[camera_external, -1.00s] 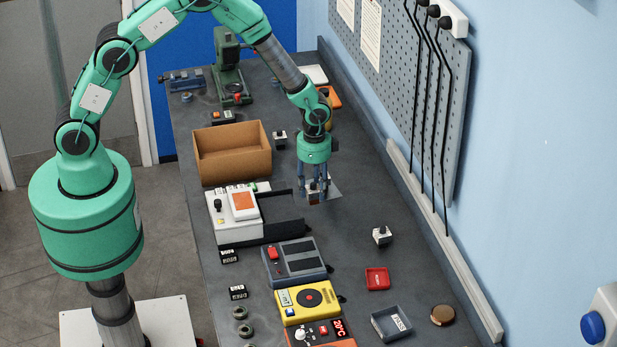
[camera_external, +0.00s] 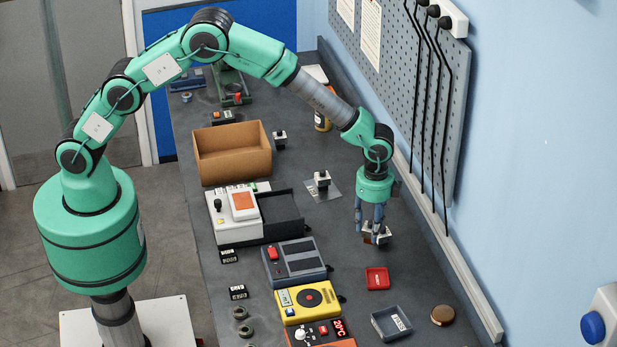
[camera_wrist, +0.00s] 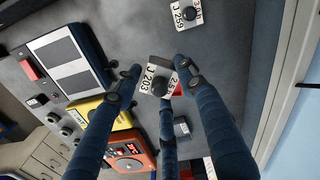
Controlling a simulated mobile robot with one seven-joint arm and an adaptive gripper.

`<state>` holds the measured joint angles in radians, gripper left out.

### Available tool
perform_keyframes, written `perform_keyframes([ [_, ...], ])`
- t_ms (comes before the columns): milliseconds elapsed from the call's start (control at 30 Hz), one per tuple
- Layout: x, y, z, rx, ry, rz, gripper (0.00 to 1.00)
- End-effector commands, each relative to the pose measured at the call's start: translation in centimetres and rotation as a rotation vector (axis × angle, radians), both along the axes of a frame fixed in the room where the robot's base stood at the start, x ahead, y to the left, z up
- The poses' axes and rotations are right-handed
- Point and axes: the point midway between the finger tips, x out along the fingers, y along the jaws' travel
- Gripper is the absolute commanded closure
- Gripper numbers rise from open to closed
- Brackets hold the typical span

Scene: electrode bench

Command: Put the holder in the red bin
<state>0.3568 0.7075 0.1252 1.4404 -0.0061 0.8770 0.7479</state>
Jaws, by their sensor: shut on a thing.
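A small holder (camera_external: 377,237) with a dark block on a white base marked J 203 is between my gripper's fingers. My gripper (camera_external: 374,232) is shut on it, pointing down at the right side of the bench. The holder shows in the wrist view (camera_wrist: 157,80) too, between the fingertips. I cannot tell whether it touches the bench. The red bin (camera_external: 377,279) is a small shallow red tray, a little nearer the camera than the gripper. In the wrist view it is mostly hidden behind the holder and fingers.
A second holder (camera_external: 322,179) stands on a metal plate; a third (camera_external: 280,139) is beside the cardboard box (camera_external: 232,167). A grey tray (camera_external: 392,323) and a brown disc (camera_external: 443,315) lie past the red bin. Instruments line the left; the pegboard wall (camera_external: 425,110) is to the right.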

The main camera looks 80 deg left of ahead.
Motion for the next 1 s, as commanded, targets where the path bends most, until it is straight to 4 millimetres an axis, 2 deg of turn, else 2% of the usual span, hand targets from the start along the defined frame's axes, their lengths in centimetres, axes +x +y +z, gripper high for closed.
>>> perform_keyframes([
  [33,0.2,-1.8,0.1,0.000,-0.002,-0.038,1.00],
  [100,0.3,-3.8,0.6,0.001,-0.003,-0.080,1.00],
  [200,0.4,-5.9,1.2,0.001,-0.002,-0.128,1.00],
  [333,0.4,-7.5,1.7,0.002,-0.003,-0.166,1.00],
  [767,0.3,-8.1,1.9,0.003,-0.001,-0.179,1.00],
  [1000,0.3,-8.0,0.2,0.004,0.000,-0.179,1.00],
])
